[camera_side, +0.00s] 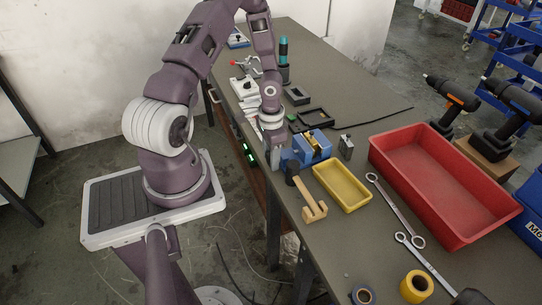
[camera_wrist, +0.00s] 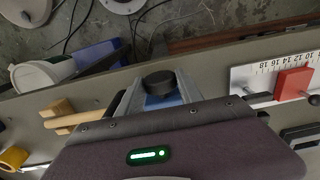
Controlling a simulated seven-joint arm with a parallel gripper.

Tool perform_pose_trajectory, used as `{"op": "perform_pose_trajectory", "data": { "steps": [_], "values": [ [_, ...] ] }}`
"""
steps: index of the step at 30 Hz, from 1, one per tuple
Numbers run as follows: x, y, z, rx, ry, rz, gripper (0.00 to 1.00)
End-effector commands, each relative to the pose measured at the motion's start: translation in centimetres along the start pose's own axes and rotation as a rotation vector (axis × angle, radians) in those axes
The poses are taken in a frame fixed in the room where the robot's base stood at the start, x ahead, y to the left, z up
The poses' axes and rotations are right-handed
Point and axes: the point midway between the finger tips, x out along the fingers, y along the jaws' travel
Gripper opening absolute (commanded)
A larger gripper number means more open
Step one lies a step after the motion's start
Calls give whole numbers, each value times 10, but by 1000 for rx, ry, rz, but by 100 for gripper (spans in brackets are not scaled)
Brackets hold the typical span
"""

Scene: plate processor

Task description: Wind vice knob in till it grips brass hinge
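The blue vice (camera_side: 308,148) stands on the bench near its left edge in the side view. The brass hinge (camera_side: 319,142) shows as a yellowish piece at its top; whether the jaws touch it cannot be told. In the wrist view the round black knob (camera_wrist: 158,83) lies in front of a blue part of the vice (camera_wrist: 166,101). My gripper (camera_wrist: 159,88) has its two grey fingers spread, one on each side of the knob; contact is not clear. In the side view my gripper (camera_side: 274,148) is low beside the vice's left end and hides the knob.
A wooden tool (camera_side: 312,206) and a yellow tray (camera_side: 342,187) lie close to the vice. A large red bin (camera_side: 440,175), wrenches (camera_side: 397,210) and tape rolls (camera_side: 416,286) take up the right and front. A white ruler (camera_wrist: 270,77) lies right in the wrist view.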

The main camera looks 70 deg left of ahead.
Motion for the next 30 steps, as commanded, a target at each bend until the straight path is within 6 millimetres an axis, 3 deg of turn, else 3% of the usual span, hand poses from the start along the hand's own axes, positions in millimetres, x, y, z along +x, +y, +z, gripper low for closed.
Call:
{"op": "perform_pose_trajectory", "data": {
  "steps": [1,5,14,30],
  "values": [
    [0,0,0,0,0,0,26],
    [0,0,0,0,0,0,3],
    [0,2,0,7,-2,-50,3],
    [0,5,0,4,-1,-355,3]
  ]
}}
